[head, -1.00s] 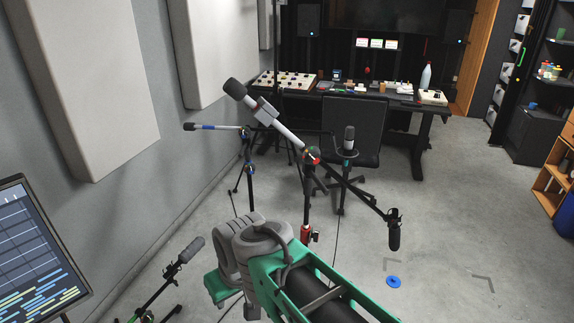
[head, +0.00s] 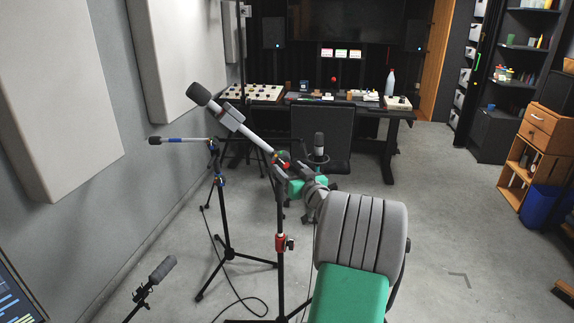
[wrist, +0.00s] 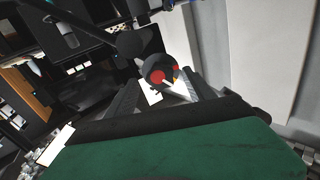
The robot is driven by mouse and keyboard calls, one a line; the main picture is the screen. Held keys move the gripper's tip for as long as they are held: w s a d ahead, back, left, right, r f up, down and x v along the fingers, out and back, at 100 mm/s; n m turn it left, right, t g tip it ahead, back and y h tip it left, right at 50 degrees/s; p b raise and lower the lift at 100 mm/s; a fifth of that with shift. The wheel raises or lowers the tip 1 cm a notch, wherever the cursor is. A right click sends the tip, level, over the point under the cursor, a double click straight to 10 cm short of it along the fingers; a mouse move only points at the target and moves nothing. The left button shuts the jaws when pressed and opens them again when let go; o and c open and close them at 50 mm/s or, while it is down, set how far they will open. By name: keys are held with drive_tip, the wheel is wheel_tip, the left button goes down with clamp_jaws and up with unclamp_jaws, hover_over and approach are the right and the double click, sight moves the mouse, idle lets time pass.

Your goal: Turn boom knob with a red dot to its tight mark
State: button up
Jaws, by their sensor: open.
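The boom stand (head: 281,215) with red bands stands mid-view in the head view. The boom knob (head: 283,158) sits at its top, where the tilted boom (head: 250,133) crosses; it is small and partly hidden by my arm. In the wrist view the dark round knob (wrist: 157,72) shows a red dot, a whitish line and another red patch beside it. My gripper (wrist: 163,85) is open, with a grey finger on each side below the knob. Whether the fingers touch it I cannot tell. In the head view my gripper (head: 295,180) is right by the knob, mostly hidden.
A second stand with a blue-banded boom (head: 182,140) is close on the left. A low microphone (head: 160,270) stands at lower left. A microphone (head: 319,145) and chair (head: 325,125) are behind my arm. The desk (head: 395,117) is farther back. Floor on the right is open.

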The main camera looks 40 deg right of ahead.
drive_tip(key=shift+x, duration=1)
clamp_jaws()
